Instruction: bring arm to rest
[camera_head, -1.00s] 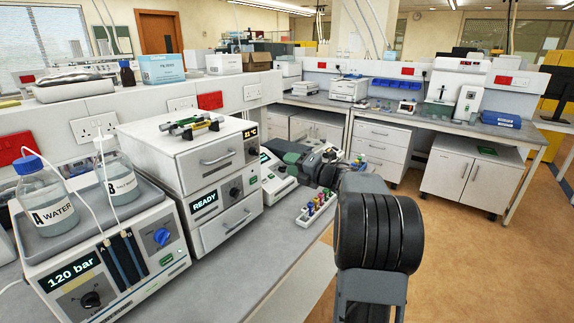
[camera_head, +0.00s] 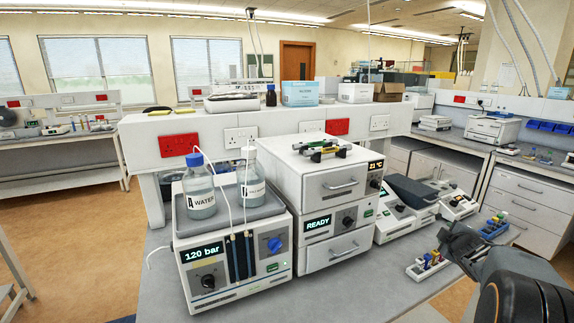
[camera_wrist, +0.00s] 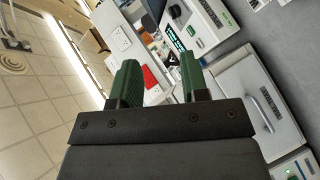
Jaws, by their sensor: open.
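My gripper (camera_wrist: 160,82) shows in the wrist view with two green fingers apart and nothing between them. The wrist camera is tilted, with ceiling on its left side and bench instruments on its right. In the head view my arm (camera_head: 515,272) comes in at the lower right edge, over the right part of the bench. Its end is near the colour-capped vial rack, and the fingers cannot be made out there.
A pump unit (camera_head: 238,285) with two bottles and a stacked READY instrument (camera_head: 325,222) stand on the bench (camera_head: 355,295). Small vial racks (camera_head: 428,265) sit near my arm. A white ledge (camera_head: 150,130) runs behind. Open floor (camera_head: 70,235) lies left.

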